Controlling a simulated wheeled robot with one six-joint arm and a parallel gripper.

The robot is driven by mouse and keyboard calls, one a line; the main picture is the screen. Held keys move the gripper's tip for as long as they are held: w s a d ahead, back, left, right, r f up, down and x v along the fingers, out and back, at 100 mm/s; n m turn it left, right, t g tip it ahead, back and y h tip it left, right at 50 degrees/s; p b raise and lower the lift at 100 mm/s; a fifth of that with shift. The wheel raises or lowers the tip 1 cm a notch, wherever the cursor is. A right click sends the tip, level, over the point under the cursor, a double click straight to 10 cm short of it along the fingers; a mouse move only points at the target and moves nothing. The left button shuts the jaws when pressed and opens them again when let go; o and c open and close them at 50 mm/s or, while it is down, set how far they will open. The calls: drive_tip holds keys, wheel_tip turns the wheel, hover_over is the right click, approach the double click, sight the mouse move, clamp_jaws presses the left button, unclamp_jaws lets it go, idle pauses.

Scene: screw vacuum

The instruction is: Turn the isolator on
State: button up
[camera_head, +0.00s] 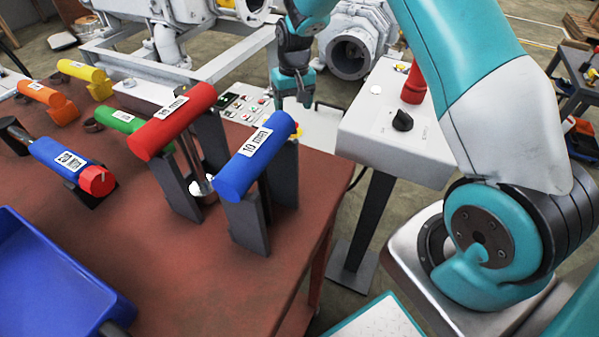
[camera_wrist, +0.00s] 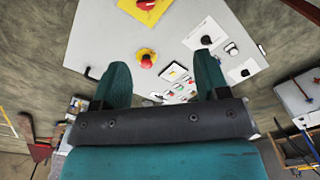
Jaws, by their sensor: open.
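My gripper (camera_head: 291,99) hangs fingers down over the far control panel in the head view. In the wrist view its two fingers are apart with nothing between them, and the gripper (camera_wrist: 163,72) faces a grey panel (camera_wrist: 100,32). That panel carries a red button (camera_wrist: 147,62) on a yellow plate, a black knob (camera_wrist: 206,40) by the right fingertip, and further knobs on white plates. In the head view a black rotary knob (camera_head: 402,121) sits on a pale box on a stand, right of the gripper. I cannot tell which control is the isolator.
A brown table (camera_head: 215,270) fills the left, holding several colored T-handled tools, including a blue one (camera_head: 256,155) and a red one (camera_head: 172,121), and a blue tray (camera_head: 50,285). A red part (camera_head: 414,84) stands on the pale box. Grey vacuum machinery (camera_head: 357,42) stands behind.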

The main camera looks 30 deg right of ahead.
drive_tip(key=shift+m, duration=0.4)
drive_tip(key=d+f+b, duration=0.1)
drive_tip(key=f, duration=0.6)
drive_tip(key=w+f+b, duration=0.1)
drive_tip(key=f, duration=0.7)
drive_tip(key=d+f+b, duration=0.1)
drive_tip(key=f, duration=0.7)
drive_tip(key=shift+w+d+b, duration=0.15)
drive_tip(key=shift+d+b, duration=0.15)
drive_tip(key=shift+d, duration=0.05)
